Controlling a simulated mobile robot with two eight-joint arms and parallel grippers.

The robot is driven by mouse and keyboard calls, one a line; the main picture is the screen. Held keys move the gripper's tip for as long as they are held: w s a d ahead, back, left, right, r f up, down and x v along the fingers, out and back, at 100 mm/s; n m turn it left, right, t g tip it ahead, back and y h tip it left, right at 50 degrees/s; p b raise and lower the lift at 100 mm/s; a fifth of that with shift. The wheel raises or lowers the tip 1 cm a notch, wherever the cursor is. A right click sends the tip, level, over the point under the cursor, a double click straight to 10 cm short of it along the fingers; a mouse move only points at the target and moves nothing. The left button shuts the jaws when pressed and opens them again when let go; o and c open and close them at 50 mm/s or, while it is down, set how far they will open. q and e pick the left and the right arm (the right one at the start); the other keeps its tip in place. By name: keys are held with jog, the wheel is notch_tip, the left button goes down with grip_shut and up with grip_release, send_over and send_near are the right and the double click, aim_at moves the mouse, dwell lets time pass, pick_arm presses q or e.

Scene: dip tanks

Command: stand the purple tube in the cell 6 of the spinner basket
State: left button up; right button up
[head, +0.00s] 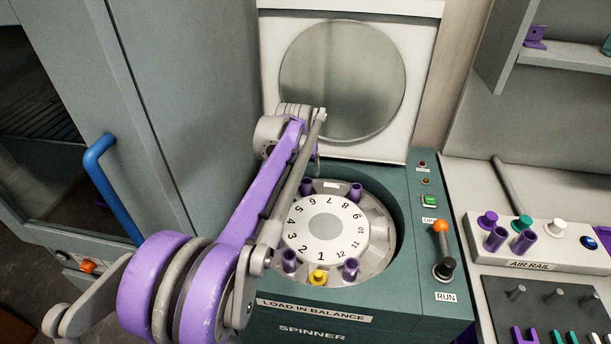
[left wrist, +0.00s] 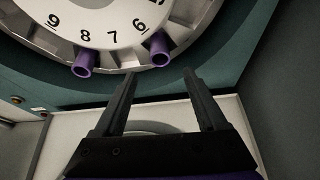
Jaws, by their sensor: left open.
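The spinner basket (head: 378,222) sits in the open spinner, with a white numbered dial (head: 323,228) at its middle. A purple tube (head: 306,187) stands in the basket by number 6; it also shows in the left wrist view (left wrist: 160,48). Another purple tube (head: 355,190) stands by number 8, also in the left wrist view (left wrist: 85,63). My left gripper (left wrist: 160,73) is open and empty, its fingertips just short of the tube by 6 and apart from it. In the head view its fingers are hidden behind my wrist. My right gripper is out of view.
Near the basket's front are two more purple tubes (head: 289,260) (head: 351,268) and a yellow one (head: 318,277). The raised lid (head: 342,80) stands behind. A lever (head: 443,250) stands right of the basket.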

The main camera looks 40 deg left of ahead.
pick_arm(q)
jog(key=shift+v, duration=1.55)
